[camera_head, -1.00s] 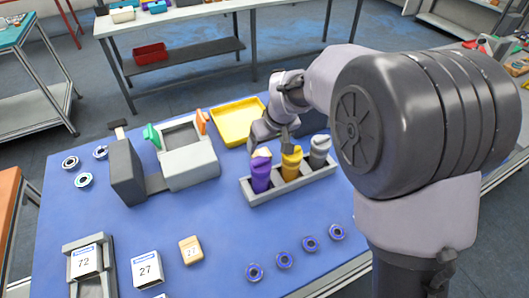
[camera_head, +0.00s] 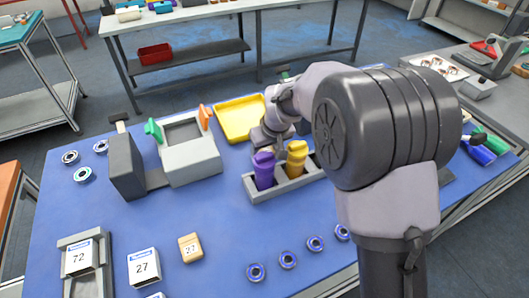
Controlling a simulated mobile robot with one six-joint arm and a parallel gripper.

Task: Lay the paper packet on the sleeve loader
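A small tan packet (camera_head: 190,247) marked 27 lies on the blue table at the lower centre-left; it looks like the paper packet, but I cannot be sure. White packs marked 27 (camera_head: 144,266) and 72 (camera_head: 79,258) are to its left, the 72 in a grey open-topped holder (camera_head: 72,241). A grey device (camera_head: 192,160) with green and orange tabs stands behind them; I cannot tell which fixture is the sleeve loader. My gripper (camera_head: 268,140) is behind the bottle rack, well away from the tan packet. Its fingers are mostly hidden.
A grey rack (camera_head: 285,189) holds purple (camera_head: 264,169) and yellow (camera_head: 297,158) bottles; my arm covers its right end. A yellow tray (camera_head: 239,118) lies behind. Blue rings (camera_head: 288,260) line the front. The table between the tan packet and the rack is clear.

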